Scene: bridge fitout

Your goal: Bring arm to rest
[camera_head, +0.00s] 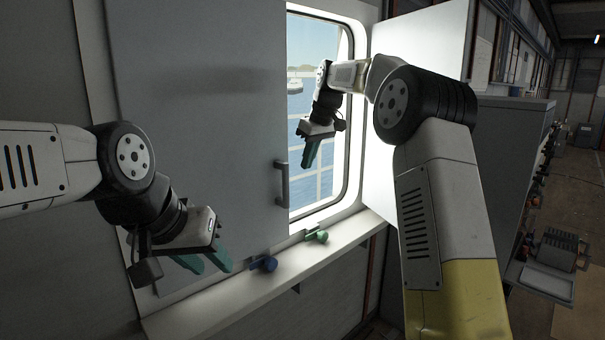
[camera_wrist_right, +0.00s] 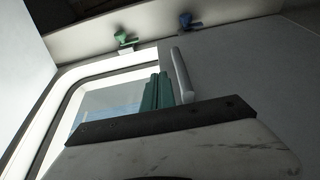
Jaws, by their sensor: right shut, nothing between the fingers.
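My right gripper (camera_head: 309,166) hangs in front of the bright window with its teal fingers together and nothing between them. Its closed fingers also show in the right wrist view (camera_wrist_right: 157,91), beside a grey bar handle (camera_wrist_right: 181,76) in the picture; I see no contact. My right arm bends in from the lower right. My left gripper (camera_head: 208,263) is low at the left, above the sill and in front of the large grey panel (camera_head: 200,110). Its two teal fingers are apart, with nothing seen between them.
The panel's handle (camera_head: 282,185) is beside the window (camera_head: 325,130). A blue knob (camera_head: 264,263) and a green knob (camera_head: 317,236) are along the pale sill (camera_head: 300,258). A white panel (camera_head: 425,38) stands behind my right arm. A grey cabinet (camera_head: 505,165) is at right, with open floor beyond.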

